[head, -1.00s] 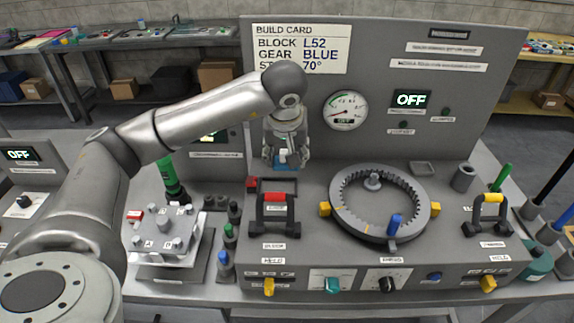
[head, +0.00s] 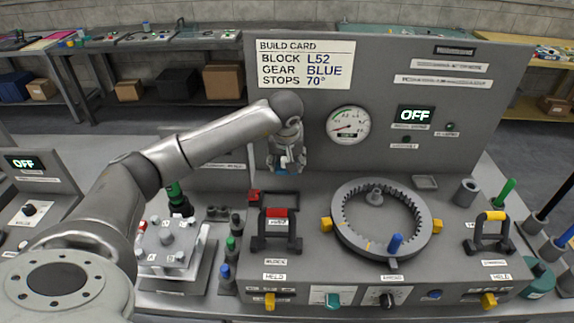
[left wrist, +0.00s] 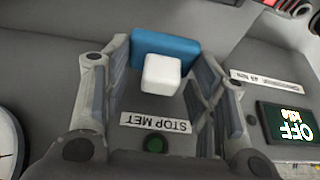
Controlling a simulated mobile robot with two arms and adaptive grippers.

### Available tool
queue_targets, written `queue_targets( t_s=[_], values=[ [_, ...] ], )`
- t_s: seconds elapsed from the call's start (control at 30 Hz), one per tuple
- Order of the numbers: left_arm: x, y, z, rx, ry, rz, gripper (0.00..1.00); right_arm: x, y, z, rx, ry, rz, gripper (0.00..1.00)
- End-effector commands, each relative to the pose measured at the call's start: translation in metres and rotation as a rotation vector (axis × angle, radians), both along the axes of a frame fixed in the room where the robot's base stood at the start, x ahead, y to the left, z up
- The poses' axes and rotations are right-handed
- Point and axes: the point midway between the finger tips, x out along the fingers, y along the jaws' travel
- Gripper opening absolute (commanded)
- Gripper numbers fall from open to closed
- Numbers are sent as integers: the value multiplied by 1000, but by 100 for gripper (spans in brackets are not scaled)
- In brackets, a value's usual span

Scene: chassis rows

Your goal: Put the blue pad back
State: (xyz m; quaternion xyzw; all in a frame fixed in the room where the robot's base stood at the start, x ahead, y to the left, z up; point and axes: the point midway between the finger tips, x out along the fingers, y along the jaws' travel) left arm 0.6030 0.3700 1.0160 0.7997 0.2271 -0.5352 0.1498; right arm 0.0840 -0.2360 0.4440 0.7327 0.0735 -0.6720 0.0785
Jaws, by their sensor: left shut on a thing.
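The blue pad (left wrist: 185,48) has a white block-shaped grip (left wrist: 161,74) on it and is held at the fingertips of my left gripper (left wrist: 163,65) in the left wrist view. In the head view, my left gripper (head: 287,160) hangs above the back left of the grey console (head: 330,182), in front of its upright panel. Only a little blue of the pad shows there, under the fingers. A dark rectangular frame (head: 296,198) lies below it, behind a red-topped black handle (head: 277,230). My right gripper is not in view.
A toothed ring (head: 345,226) with a blue peg (head: 394,243) stands right of the black handle. A small shallow tray (head: 425,182) and a grey cup (head: 467,192) sit at back right. A yellow-topped handle (head: 490,232) stands at right.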

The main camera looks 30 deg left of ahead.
Motion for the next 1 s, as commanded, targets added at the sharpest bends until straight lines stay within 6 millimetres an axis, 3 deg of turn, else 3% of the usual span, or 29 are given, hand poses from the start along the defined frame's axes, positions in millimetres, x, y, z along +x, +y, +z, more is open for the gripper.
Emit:
queue_targets(
  t_s=[0.27,0.5,0.9,0.93,1.0],
  values=[
    [12,7,-17,-1,2,1,25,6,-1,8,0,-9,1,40],
    [11,6,-43,-3,1,-1,25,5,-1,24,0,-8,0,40],
    [12,6,-50,-1,-3,-1,25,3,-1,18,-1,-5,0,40],
    [12,6,-50,-1,-3,-1,54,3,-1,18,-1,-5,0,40],
    [12,6,-49,-1,-2,-1,63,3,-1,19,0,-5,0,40]
  ],
)
